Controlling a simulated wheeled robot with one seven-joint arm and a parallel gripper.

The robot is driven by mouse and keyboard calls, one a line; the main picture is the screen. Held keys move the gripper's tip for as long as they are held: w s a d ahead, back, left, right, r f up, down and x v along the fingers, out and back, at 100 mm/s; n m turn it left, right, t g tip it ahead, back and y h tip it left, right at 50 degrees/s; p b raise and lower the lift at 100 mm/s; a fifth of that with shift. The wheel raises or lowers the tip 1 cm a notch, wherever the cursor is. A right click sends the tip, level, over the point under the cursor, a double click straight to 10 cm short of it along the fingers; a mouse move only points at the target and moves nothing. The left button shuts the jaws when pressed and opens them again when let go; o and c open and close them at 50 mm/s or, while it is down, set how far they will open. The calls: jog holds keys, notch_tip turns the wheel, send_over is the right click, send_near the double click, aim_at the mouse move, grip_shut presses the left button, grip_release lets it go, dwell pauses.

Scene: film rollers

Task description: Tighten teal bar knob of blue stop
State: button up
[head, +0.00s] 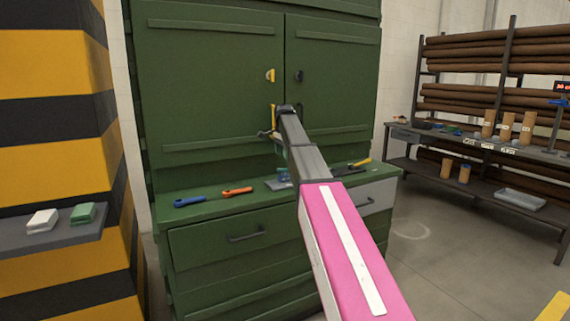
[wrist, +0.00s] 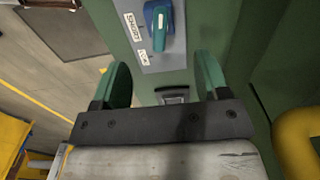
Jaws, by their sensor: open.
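In the wrist view a grey plate (wrist: 165,62) lies on a green surface, with a blue stop (wrist: 150,14) on it. A teal bar knob (wrist: 179,24) sits on the stop, its bar running roughly up and down the picture. A white label reading "SHORT" and a second, partly legible label are beside the stop. My gripper (wrist: 163,80) is open and empty, its two green fingers apart, with the knob beyond the fingertips. In the head view the plate (head: 284,180) shows small on the cabinet ledge, partly behind my arm; knob details cannot be made out there.
The green cabinet (head: 205,90) stands upright behind the ledge, with a yellow handle (head: 271,76). A blue-handled tool (head: 188,201) and an orange-handled tool (head: 237,192) lie left of the plate. A yellow-tipped tool (head: 361,162) lies right. A rack of rolls (head: 480,70) is farther right.

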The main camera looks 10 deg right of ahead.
aim_at(283, 171)
notch_tip(283, 171, down, 11)
dwell(0.6)
